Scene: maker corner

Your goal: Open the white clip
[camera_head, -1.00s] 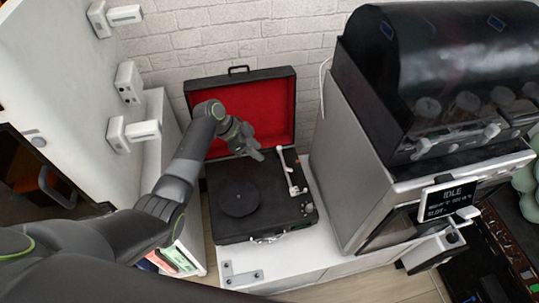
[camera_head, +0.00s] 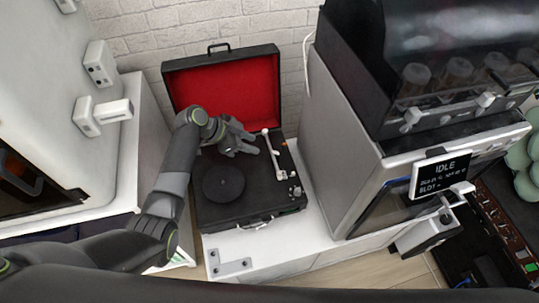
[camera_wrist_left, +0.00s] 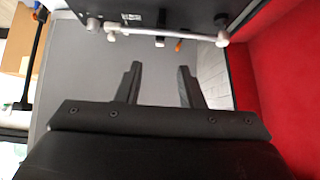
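The record player (camera_head: 215,205) stands open on a white cabinet, with its red-lined lid raised. Its white tonearm (camera_head: 271,148) lies at the right of the deck and also shows in the left wrist view (camera_wrist_left: 160,35). A small white part beside the tonearm (camera_head: 282,175) may be the white clip; it is too small to tell whether it is open. My left gripper (camera_head: 250,142) is above the rear of the deck, left of the tonearm. Its fingers (camera_wrist_left: 160,67) are apart and empty in the left wrist view, short of the tonearm. My right gripper is not in view.
The raised lid (camera_head: 225,90) stands close behind my left gripper. A large grey machine (camera_head: 330,150) with a dark hood and an "IDLE" screen (camera_head: 440,175) stands to the right. A white panel with blocky handles (camera_head: 102,113) is at the left. A metal bracket (camera_head: 230,267) lies on the cabinet front.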

